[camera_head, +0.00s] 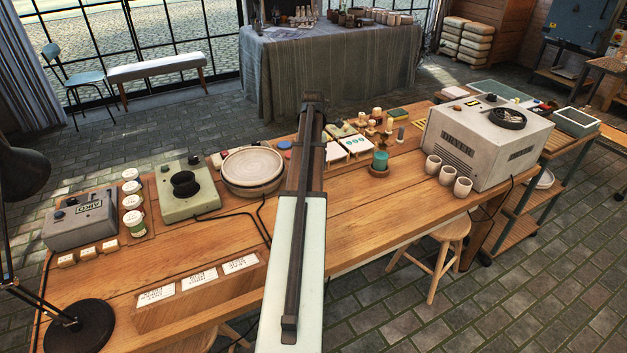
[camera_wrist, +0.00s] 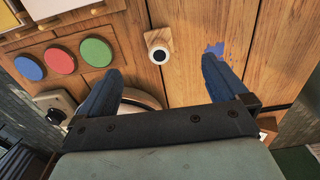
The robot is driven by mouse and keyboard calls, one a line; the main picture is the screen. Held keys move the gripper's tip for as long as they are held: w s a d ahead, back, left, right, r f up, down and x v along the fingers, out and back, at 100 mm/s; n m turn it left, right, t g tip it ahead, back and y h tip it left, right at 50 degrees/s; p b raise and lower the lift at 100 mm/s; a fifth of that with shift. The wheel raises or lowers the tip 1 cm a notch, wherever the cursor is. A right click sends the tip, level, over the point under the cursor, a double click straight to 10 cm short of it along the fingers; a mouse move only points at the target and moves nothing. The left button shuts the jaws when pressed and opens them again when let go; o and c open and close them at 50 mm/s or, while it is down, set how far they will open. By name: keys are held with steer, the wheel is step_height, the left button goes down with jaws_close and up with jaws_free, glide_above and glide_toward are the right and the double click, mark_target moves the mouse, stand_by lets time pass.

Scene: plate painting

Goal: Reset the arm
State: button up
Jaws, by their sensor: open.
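My arm reaches away from the camera over the wooden table (camera_head: 235,232) in the head view. Its far end is high in the picture, and the fingers cannot be made out there. In the wrist view my gripper (camera_wrist: 160,75) is open, its two dark blue fingers wide apart with nothing between them. Beyond the fingertips a small wooden block (camera_wrist: 158,42) with a black dot on a white round face lies on the table. A blue paint smear (camera_wrist: 214,49) marks the boards near the right finger. The curved edge of a pale round thing shows behind the left finger.
Blue, red and green discs (camera_wrist: 61,61) lie left of the fingers. The dryer (camera_head: 486,140), several cups (camera_head: 447,174) and a green jar (camera_head: 380,160) stand right. A black-based lamp (camera_head: 80,325) is front left.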

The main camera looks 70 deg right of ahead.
stand_by(0.5)
step_height(320, 180, up, 10)
stand_by(0.6)
